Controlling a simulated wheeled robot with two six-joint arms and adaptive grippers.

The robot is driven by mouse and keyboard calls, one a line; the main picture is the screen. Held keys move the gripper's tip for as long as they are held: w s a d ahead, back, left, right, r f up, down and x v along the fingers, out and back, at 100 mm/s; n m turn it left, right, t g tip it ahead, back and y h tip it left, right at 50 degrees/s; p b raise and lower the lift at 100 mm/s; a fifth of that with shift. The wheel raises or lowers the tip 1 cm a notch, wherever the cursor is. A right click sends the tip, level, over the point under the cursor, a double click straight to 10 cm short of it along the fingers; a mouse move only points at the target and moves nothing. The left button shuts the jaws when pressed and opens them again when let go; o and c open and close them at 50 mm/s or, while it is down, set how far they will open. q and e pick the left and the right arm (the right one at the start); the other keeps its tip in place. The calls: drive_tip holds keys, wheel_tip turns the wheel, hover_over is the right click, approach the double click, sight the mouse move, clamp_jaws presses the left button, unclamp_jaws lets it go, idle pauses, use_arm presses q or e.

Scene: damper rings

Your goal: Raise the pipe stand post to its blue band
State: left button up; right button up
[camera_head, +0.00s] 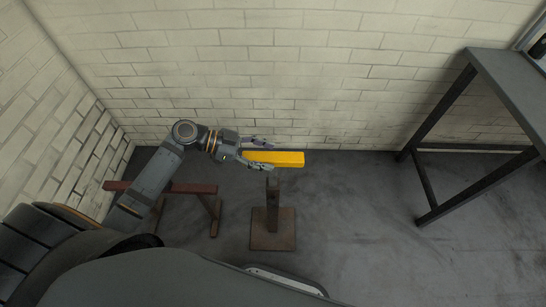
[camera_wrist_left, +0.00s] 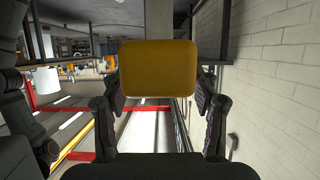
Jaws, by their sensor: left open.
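The pipe stand has a square rusty-brown base plate (camera_head: 272,240) on the floor and an upright dark post (camera_head: 272,200). A yellow bar (camera_head: 288,158) lies level at the top of the post and reaches to the right. My left gripper (camera_head: 270,154) is open, with its fingers on either side of the bar's left part. In the left wrist view the bar's yellow end face (camera_wrist_left: 158,68) sits between the open fingers (camera_wrist_left: 158,98). I cannot tell whether they touch it. No blue band shows. My right gripper is not in view.
A reddish-brown trestle (camera_head: 185,187) stands left of the pipe stand, partly behind my left arm. A dark-legged table (camera_head: 510,80) stands at the right. A pale brick wall (camera_head: 330,70) closes the back. The floor (camera_head: 350,215) between stand and table is clear.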

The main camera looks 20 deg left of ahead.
use_arm(q)
drive_tip(key=shift+x, duration=1.4)
drive_tip(key=shift+r, duration=0.1)
clamp_jaws()
